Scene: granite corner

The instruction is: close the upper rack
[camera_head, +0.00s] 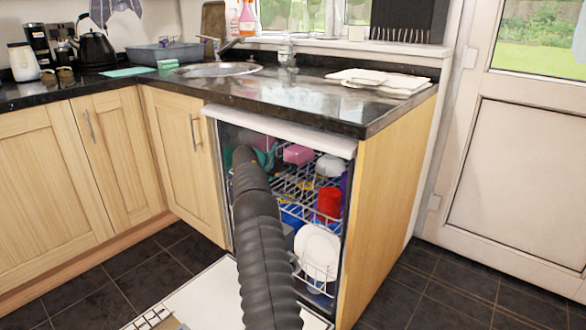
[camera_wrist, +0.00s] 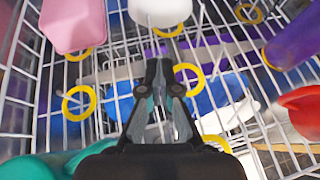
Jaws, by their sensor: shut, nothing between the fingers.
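The upper rack (camera_head: 297,186) is a white wire basket under the worktop, inside the open dishwasher (camera_head: 345,200). It appears to sit within the cavity, but my arm hides its left part, so I cannot tell how far in it is. Its wires fill the wrist view (camera_wrist: 110,58), with yellow rings on them. My gripper (camera_wrist: 165,72) is shut and empty, its dark fingers over the wires; contact with the rack is unclear. In the head view the gripper itself is not clearly visible at the end of my arm.
The rack holds a pink container (camera_head: 298,154), also in the wrist view (camera_wrist: 72,22), and a teal item (camera_wrist: 35,166). A red cup (camera_head: 329,202) and white plate (camera_head: 317,250) sit lower. The dishwasher door (camera_head: 205,300) lies open. The black worktop (camera_head: 320,105) overhangs.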

